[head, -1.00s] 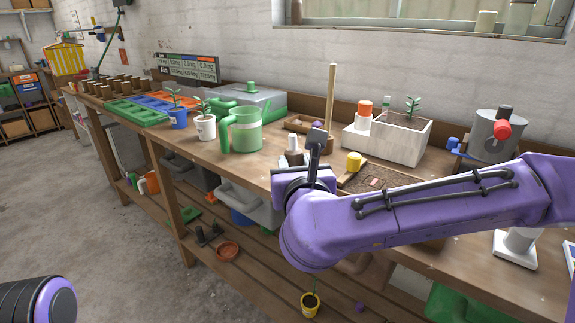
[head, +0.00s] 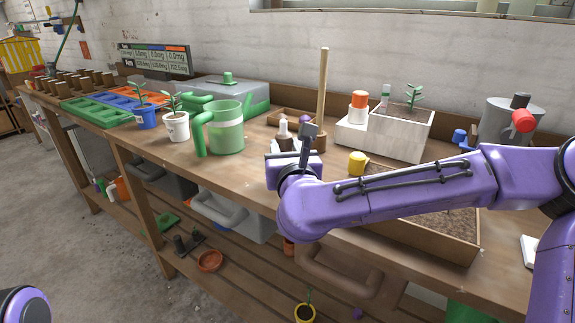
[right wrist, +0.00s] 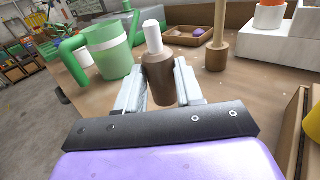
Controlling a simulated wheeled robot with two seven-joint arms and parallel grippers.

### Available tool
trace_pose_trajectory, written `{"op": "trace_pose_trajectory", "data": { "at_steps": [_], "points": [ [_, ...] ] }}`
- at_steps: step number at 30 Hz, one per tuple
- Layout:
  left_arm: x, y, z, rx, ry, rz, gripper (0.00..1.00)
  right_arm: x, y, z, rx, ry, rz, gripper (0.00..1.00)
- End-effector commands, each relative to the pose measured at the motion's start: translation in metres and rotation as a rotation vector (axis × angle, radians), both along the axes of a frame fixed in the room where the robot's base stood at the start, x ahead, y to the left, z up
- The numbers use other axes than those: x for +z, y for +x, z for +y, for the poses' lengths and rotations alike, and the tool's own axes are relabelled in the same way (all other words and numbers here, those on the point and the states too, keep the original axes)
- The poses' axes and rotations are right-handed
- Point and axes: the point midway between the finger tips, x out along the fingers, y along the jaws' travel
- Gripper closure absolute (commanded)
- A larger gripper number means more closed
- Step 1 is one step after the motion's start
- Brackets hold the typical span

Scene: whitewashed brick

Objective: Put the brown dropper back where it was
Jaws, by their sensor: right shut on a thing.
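The brown dropper (right wrist: 158,70), a small brown bottle with a white top, stands upright between the fingers of my right gripper (right wrist: 160,88) in the right wrist view. The gripper is shut on it. In the head view the dropper's white top (head: 284,128) shows just behind my right gripper (head: 297,152), which hides much of the body. I cannot tell whether its base touches the bench. My left gripper is out of view.
A green jug (head: 225,130) stands left of the dropper on the wooden bench (head: 240,172). A wooden dibber (head: 322,95) stands close behind it. A yellow cup (head: 357,162), a soil tray (head: 445,228) and a pale planter box (head: 400,132) lie to the right. Potted seedlings (head: 177,126) are further left.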

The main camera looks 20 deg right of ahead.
Motion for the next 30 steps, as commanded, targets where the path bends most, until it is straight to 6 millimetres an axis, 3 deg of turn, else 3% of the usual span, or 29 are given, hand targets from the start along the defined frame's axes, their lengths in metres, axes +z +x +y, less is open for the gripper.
{"op": "trace_pose_trajectory", "data": {
  "at_steps": [7,20,21,23,30],
  "points": [
    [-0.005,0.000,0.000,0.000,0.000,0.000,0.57,-0.039,0.007,-0.006,0.001,-0.001,0.001,0.94],
    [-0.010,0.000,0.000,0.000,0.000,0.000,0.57,-0.047,0.006,-0.007,0.000,0.002,0.000,0.94],
    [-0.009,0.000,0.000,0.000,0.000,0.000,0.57,-0.046,0.006,-0.007,0.000,0.002,0.000,0.57],
    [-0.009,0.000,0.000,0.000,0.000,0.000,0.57,-0.045,0.006,-0.007,0.000,0.001,0.000,0.38],
    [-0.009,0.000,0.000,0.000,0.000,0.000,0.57,-0.045,0.006,-0.007,0.000,0.001,0.000,0.38]
  ]
}}
